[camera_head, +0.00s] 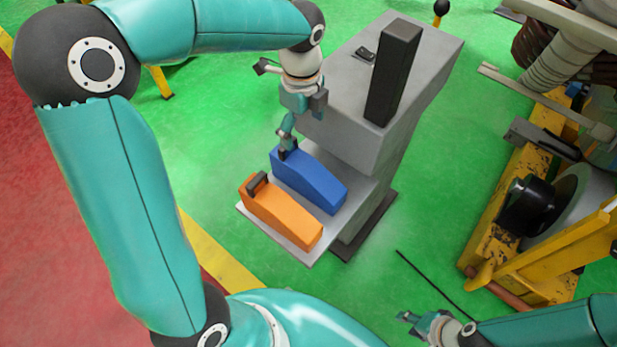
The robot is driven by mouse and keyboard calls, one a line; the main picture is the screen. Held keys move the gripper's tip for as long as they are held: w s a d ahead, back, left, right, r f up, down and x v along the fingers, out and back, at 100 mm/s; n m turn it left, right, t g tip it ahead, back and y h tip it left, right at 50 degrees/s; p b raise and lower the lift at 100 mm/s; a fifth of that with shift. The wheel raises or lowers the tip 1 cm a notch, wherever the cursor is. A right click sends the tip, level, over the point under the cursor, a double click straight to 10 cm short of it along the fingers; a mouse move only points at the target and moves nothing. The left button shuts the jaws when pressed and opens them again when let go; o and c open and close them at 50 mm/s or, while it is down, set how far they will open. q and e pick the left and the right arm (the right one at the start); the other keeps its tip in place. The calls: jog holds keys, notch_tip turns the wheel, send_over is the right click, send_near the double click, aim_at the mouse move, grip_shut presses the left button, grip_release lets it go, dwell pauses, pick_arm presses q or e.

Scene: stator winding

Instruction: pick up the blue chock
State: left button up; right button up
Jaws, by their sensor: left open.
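The blue chock (312,183) is a wedge-shaped block lying on the low grey shelf of a grey stand. My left gripper (286,147) points down at the chock's far left end, where its handle would be. The gripper is open, with its fingers at or around that end; the handle is largely hidden by the fingers, and I cannot tell whether they touch it. My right gripper (408,318) is at the bottom right, low over the green floor and away from the chock. Its fingers are too small to tell whether they are apart.
An orange chock (283,217) with a dark handle lies beside the blue one, on the near left. The grey stand (345,137) rises behind, with a dark upright post (394,75) on top. A yellow machine frame (548,253) stands at the right. Green floor lies between.

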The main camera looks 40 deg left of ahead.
aim_at(304, 163)
pick_arm(q)
notch_tip(304, 163, down, 11)
jog(key=shift+f+b, duration=0.1)
jog(key=shift+b, duration=0.7)
jog(key=shift+d+f+b, duration=0.2)
jog(key=shift+f, duration=1.15)
jog(key=shift+d+f+b, duration=0.15)
jog(key=shift+f+b, duration=0.05)
jog(key=shift+f, duration=1.1)
jog(key=c, duration=1.4)
jog(key=shift+r, duration=0.15)
